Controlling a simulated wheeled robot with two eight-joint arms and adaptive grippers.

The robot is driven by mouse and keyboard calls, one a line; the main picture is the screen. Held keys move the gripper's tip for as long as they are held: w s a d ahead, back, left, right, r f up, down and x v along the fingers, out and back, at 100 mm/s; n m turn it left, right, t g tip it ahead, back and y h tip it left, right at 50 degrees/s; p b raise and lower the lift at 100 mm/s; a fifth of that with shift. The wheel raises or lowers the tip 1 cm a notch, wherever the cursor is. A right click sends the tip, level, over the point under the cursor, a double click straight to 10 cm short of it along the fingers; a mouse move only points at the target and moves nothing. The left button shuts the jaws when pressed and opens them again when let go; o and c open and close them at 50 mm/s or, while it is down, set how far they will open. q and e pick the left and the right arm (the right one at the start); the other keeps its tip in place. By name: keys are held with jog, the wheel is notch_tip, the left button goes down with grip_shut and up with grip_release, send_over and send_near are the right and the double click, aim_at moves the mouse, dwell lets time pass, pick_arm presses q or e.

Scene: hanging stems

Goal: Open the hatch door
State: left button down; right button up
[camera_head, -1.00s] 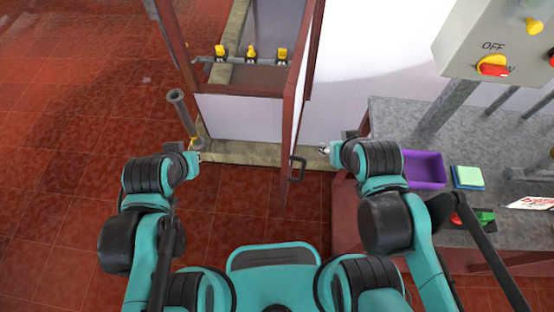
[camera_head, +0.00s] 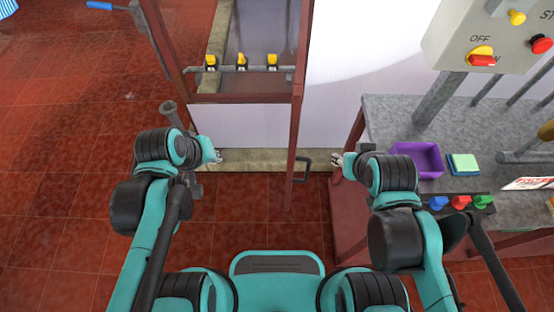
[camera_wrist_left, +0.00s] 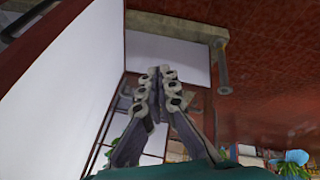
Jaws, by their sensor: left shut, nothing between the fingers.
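The hatch door (camera_head: 298,110) is a red-brown framed panel seen almost edge-on in the head view, standing out from the frame toward me. Its dark handle (camera_head: 304,168) sticks out to the right near its lower end. My left gripper (camera_head: 215,157) is shut and empty, left of the door and apart from the handle. In the left wrist view its fingers (camera_wrist_left: 159,74) are together, with a white, red-edged panel (camera_wrist_left: 60,95) to their left. My right gripper (camera_head: 337,160) is right of the handle, apart from it; its finger opening is too small to judge.
Several yellow-topped valves (camera_head: 241,61) sit on a pipe behind the opening. A grey post (camera_head: 170,113) stands near my left arm. At right, a table (camera_head: 400,115) holds a purple bin (camera_head: 416,158) below a switch box (camera_head: 490,40).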

pick_arm(q)
jog(key=w+d+f+n+g+h+p, duration=0.2)
jog(key=w+d+n+g+h, duration=0.5)
jog(key=n, duration=0.6)
jog(key=s+d+r+b+x, duration=0.1)
jog(key=b+x, duration=0.3)
jog(key=x, duration=0.7)
jog(key=shift+s+d+t+h, duration=0.3)
jog(key=shift+d+t, duration=0.1)
jog(key=shift+d+r, duration=0.1)
jog(key=shift+r, duration=0.05)
